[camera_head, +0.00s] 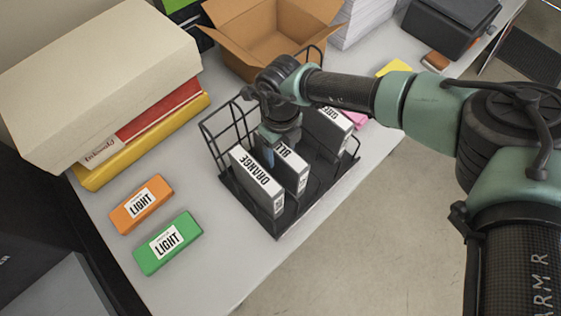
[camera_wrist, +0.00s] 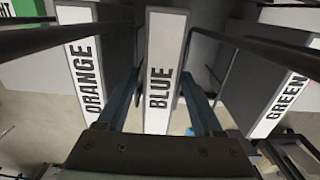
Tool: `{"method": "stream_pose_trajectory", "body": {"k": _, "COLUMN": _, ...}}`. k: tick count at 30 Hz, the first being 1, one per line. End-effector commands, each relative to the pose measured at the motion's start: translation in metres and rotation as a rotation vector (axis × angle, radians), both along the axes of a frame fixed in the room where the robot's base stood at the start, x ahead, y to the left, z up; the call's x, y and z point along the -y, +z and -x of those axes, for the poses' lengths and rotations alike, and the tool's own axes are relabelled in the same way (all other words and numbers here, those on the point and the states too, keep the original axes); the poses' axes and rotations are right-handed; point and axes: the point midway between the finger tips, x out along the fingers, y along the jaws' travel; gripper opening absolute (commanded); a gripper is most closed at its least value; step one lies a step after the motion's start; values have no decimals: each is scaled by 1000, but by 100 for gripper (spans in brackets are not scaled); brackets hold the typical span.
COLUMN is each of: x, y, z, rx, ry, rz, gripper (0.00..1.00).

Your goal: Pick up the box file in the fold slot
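A black wire rack (camera_head: 275,228) holds upright box files with white label spines. The file marked ORANGE (camera_head: 258,182) is nearest, the file marked BLUE (camera_head: 292,169) is in the middle, and a third file (camera_head: 327,130) stands farther right. In the wrist view, ORANGE (camera_wrist: 82,70) is left, BLUE (camera_wrist: 160,75) is centred, and GREEN (camera_wrist: 287,103) is right. My gripper (camera_wrist: 162,90) is open over the BLUE file, one finger on each side, with narrow gaps seen beside its spine. In the head view my wrist hides part of that file. No fold slot marking is readable.
An orange box (camera_head: 141,204) and a green box (camera_head: 168,243), both marked LIGHT, lie left of the rack. Stacked large boxes (camera_head: 100,75) stand behind them. An open cardboard box (camera_head: 265,40) is close behind the rack. The table's front edge is close to the rack.

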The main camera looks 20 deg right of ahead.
Motion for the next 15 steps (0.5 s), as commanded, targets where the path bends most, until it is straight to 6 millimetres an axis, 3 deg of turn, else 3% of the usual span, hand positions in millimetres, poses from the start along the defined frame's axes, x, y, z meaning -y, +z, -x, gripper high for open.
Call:
{"method": "stream_pose_trajectory", "body": {"k": 2, "x": 0, "y": 0, "z": 0, "rx": 0, "ry": 0, "rz": 0, "gripper": 51}}
{"method": "stream_pose_trajectory", "body": {"k": 10, "x": 0, "y": 1, "z": 0, "rx": 0, "ry": 0, "rz": 0, "gripper": 3}}
{"method": "stream_pose_trajectory", "body": {"k": 15, "x": 0, "y": 1, "z": 0, "rx": 0, "ry": -1, "rz": 0, "gripper": 0}}
